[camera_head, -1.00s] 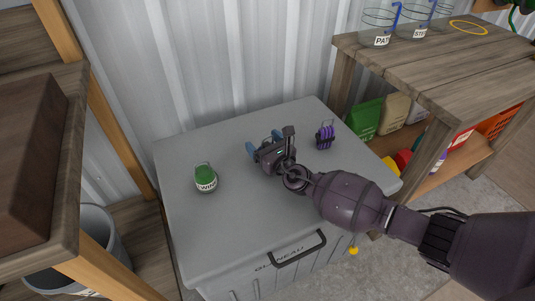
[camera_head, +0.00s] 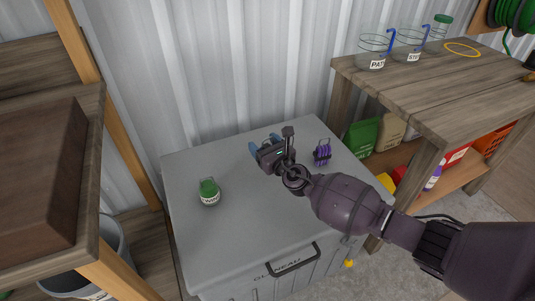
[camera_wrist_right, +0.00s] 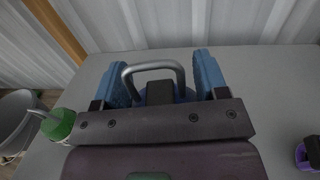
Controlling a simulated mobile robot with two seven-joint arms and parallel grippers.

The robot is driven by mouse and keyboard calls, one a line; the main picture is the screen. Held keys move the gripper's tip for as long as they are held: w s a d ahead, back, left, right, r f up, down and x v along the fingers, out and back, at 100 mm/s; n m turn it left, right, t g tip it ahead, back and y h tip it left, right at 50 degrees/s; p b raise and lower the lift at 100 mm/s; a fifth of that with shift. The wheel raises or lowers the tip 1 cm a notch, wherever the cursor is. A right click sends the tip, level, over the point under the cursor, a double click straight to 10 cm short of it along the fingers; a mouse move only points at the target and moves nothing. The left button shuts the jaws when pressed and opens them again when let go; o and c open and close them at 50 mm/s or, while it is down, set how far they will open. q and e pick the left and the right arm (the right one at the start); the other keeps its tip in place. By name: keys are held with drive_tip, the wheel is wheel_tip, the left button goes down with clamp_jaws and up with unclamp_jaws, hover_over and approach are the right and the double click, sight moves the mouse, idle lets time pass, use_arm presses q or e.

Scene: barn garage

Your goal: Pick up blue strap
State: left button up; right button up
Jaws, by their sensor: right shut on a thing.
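My right gripper (camera_head: 266,145) is above the rear middle of a grey chest lid (camera_head: 245,205), reaching in from the right. In the right wrist view its two blue-padded fingers (camera_wrist_right: 163,72) stand on either side of the blue strap (camera_wrist_right: 187,96). The gripper is shut on the strap. A bent metal loop and a black block of the strap show between the fingers; the wrist housing hides much of the rest. In the head view the gripper mostly covers the strap. I cannot tell its exact clearance from the lid. My left gripper is out of view.
A corrugated wall (camera_head: 220,70) is behind. A wooden bench (camera_head: 450,85) stands right, a wooden shelf (camera_head: 95,150) left. The lid's front is clear.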

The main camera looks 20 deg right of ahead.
use_arm(q)
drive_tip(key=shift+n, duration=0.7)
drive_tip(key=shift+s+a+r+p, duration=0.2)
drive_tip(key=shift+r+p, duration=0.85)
drive_tip(key=shift+p, duration=0.55)
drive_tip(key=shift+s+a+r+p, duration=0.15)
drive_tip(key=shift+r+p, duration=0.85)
drive_tip(key=shift+p, duration=0.6)
use_arm(e)
wheel_tip(320, 180, up, 14)
drive_tip(key=shift+f, duration=0.2)
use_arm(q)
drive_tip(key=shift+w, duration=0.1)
